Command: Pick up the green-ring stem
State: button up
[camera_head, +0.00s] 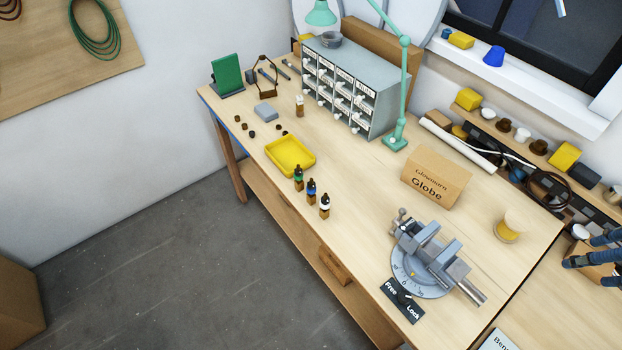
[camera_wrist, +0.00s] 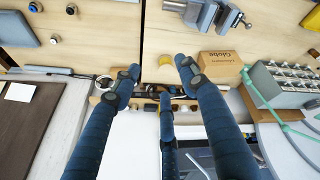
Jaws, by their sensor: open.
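The green-ring stem (camera_head: 298,178) stands upright on the bench near its front edge, a small dark and brown piece with a green band. A blue-ring stem (camera_head: 311,190) and a white-ring stem (camera_head: 325,206) stand in a row to its right. My gripper (camera_head: 590,257) is at the right edge of the head view, far from the stems, with its blue fingers spread. In the wrist view my gripper (camera_wrist: 160,78) is open and empty, and the stems do not show there.
A yellow tray (camera_head: 290,170) lies just behind the green-ring stem. A vise (camera_head: 435,260) with a Free/Lock plate (camera_head: 403,301), a Globe box (camera_head: 436,178) and a cup (camera_head: 511,228) stand between the stems and my gripper. A drawer cabinet (camera_head: 345,95) and green lamp (camera_head: 396,142) are behind.

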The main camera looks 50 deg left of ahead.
jog(key=w+a+n+g+p, duration=0.15)
jog(key=w+a+n, duration=0.25)
jog(key=a, duration=0.5)
jog(key=w+a+n+p, duration=0.25)
jog(key=a+n, duration=0.25)
jog(key=a, duration=0.4)
jog(key=w+a+f+n+g+p, duration=0.1)
jog(key=a+n, duration=0.3)
jog(key=a, duration=0.5)
jog(key=a+f+n+p, duration=0.2)
jog(key=a+n, duration=0.1)
jog(key=a, duration=0.5)
jog(key=s+a+f+n+p, duration=0.1)
jog(key=s+a+f+n, duration=0.3)
jog(key=a, duration=0.6)
jog(key=s+a+f+n+g+p, duration=0.1)
jog(key=s+a+f+n, duration=0.4)
jog(key=a, duration=0.5)
jog(key=s+a+f+n+h+p, duration=0.1)
jog(key=s+a+f+n+p, duration=0.2)
jog(key=a, duration=0.8)
jog(key=s+f+n, duration=0.2)
jog(key=s+f, duration=0.2)
jog(key=s, duration=0.1)
jog(key=shift+f, duration=0.15)
jog(key=shift+f+g, duration=0.1)
jog(key=shift+g, duration=0.15)
jog(key=shift+f+p, duration=0.75)
jog(key=shift+f, duration=3.45)
jog(key=shift+f, duration=0.15)
